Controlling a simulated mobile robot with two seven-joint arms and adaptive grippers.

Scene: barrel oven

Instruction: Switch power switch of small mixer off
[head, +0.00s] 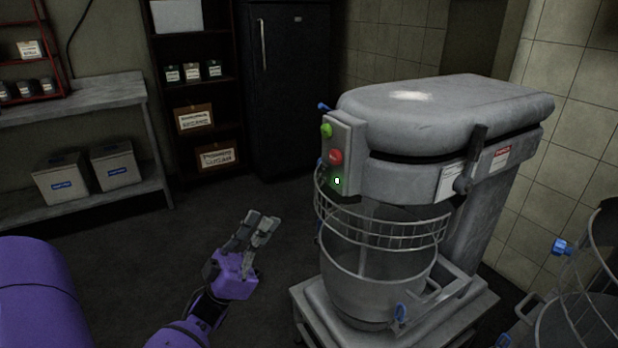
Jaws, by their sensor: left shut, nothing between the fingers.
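The small mixer (450,115) stands right of centre, grey, with a wire guard (390,235) around the top of its bowl (378,280). On the front of its head is a control box (346,140) with a green button (326,130) above a red button (336,156). A small lit white spot (337,181) with a green glow shows below the red button. I cannot tell which part is the power switch. My left gripper (263,228) is shut and empty, left of the bowl and below the control box, apart from the mixer. My right gripper is not in view.
Part of another wire guard and bowl (585,300) stands at the lower right. A metal table (75,98) with bins (62,180) below it is at the left. A shelf (190,100) and a dark fridge (288,90) stand behind. The floor between is clear.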

